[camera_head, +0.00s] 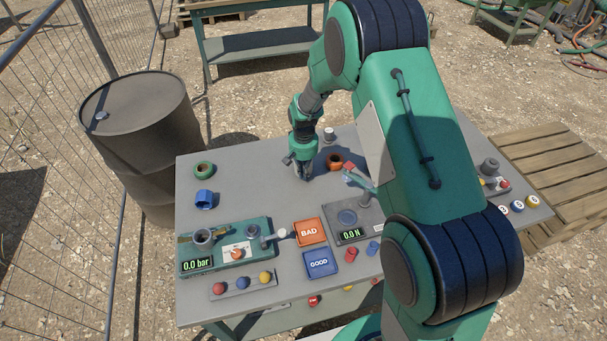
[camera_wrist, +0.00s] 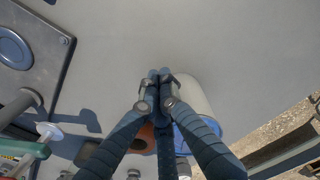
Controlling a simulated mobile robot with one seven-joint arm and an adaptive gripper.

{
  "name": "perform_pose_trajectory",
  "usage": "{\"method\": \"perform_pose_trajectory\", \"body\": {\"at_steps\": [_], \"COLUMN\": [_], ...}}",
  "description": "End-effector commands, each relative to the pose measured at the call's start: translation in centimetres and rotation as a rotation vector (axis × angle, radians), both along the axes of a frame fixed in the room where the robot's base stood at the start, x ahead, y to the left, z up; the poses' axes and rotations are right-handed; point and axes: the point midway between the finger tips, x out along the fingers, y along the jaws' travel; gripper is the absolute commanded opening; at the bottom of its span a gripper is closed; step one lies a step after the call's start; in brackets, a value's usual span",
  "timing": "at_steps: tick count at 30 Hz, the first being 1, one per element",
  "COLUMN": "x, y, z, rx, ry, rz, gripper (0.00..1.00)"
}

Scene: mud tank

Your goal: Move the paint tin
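My gripper (camera_wrist: 159,78) points down over the grey table, its dark fingertips brought together with nothing seen between them; it also shows in the head view (camera_head: 301,172). In the wrist view a pale, round-ended thing with a blue side (camera_wrist: 199,98), which may be the paint tin, is partly hidden behind the fingers. It appears beside the fingers, not between them; I cannot tell if they touch. In the head view I cannot pick out the tin; my wrist and arm cover part of that area.
An orange ring-shaped part (camera_head: 335,160) lies close to the right of my gripper. The test plate (camera_head: 352,222), a red BAD tray (camera_head: 310,232) and a blue GOOD tray (camera_head: 320,263) are nearer. Green (camera_head: 203,169) and blue (camera_head: 204,199) parts lie left. The table's left-middle is clear.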

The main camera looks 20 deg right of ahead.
Motion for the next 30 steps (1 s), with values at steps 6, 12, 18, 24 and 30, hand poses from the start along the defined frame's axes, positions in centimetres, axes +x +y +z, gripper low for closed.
{"method": "perform_pose_trajectory", "body": {"at_steps": [6,12,18,24,30], "x": [-0.7,-2.8,-3.8,-3.8,-3.9], "y": [0.2,0.5,0.7,0.7,0.7], "z": [0.1,0.1,2.2,5.8,8.5], "rx": [0.000,0.000,0.000,-0.001,0.000], "ry": [0.000,0.001,-0.003,-0.003,0.000], "rz": [0.000,0.000,0.000,0.000,0.000], "gripper": [0.00,0.00,0.00,0.00,0.00]}}
